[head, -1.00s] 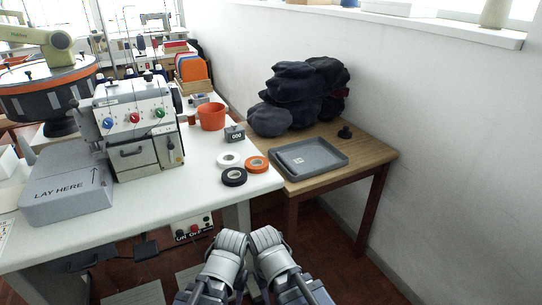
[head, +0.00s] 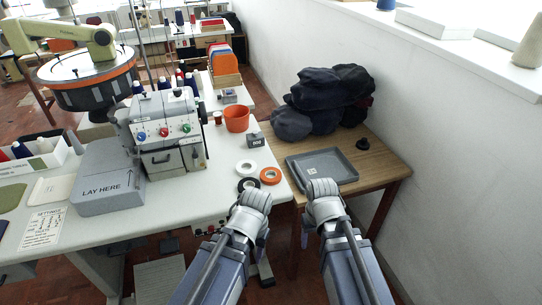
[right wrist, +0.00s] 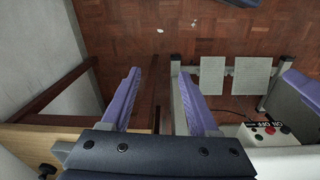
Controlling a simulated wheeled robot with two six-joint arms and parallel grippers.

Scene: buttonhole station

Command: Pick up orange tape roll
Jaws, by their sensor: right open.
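The orange tape roll (head: 270,176) lies flat near the right front corner of the white table. My right gripper (head: 306,238) is in front of the wooden side table, nearer to me than the rolls. In the right wrist view its purple fingers (right wrist: 160,90) are spread with nothing between them, above the floor. My left gripper (head: 260,240) is in front of the white table's edge; its fingers are mostly hidden by its wrist.
A grey tray (head: 330,180) and a pile of dark caps (head: 320,98) sit on the wooden side table (head: 384,172). A wall closes the right side.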

